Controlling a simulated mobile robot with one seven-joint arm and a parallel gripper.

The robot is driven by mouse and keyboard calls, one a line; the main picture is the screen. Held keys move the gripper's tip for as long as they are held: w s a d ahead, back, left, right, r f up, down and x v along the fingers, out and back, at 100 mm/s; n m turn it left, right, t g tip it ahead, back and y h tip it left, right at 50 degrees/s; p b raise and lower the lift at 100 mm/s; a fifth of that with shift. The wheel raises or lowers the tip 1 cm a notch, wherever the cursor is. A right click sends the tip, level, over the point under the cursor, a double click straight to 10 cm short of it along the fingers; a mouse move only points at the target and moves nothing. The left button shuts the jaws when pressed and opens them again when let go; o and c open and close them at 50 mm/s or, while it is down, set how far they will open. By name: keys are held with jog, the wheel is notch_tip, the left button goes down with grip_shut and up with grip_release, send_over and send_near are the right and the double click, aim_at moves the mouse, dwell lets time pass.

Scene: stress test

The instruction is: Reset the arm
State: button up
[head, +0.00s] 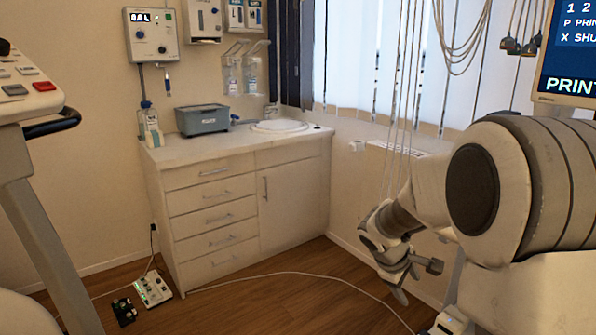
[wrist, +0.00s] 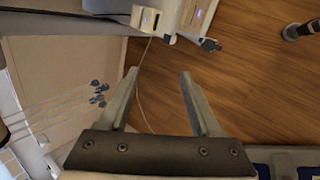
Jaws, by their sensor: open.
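My arm (head: 490,190) fills the right side of the head view, large and close to the camera. It bends down to my gripper (head: 415,277), which hangs over the floor to the right of the cabinet. In the wrist view my gripper (wrist: 159,75) shows two grey fingers spread wide apart, with nothing between them but floor and a thin white cable. It is open and empty.
A white cabinet (head: 215,212) with drawers stands against the back wall, carrying a grey box (head: 202,119) and a sink (head: 280,126). A white power strip (head: 152,289) and a cable (head: 300,275) lie on the wooden floor. Exercise equipment (head: 45,200) stands at left, a monitor (head: 567,55) at upper right.

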jog(key=s+a+r+m+t+y+p, duration=0.1)
jog(key=s+a+r+m+y, duration=0.35)
jog(key=s, duration=0.85)
jog(key=s+a+r+m+t+y, duration=0.1)
jog(key=s+a+r+m, duration=0.45)
jog(key=s+r, duration=0.6)
notch_tip(320, 180, up, 16)
jog(key=s+p, duration=0.1)
jog(key=p, duration=1.8)
jog(key=shift+s+r+n, duration=0.2)
jog(key=shift+s+n, duration=0.2)
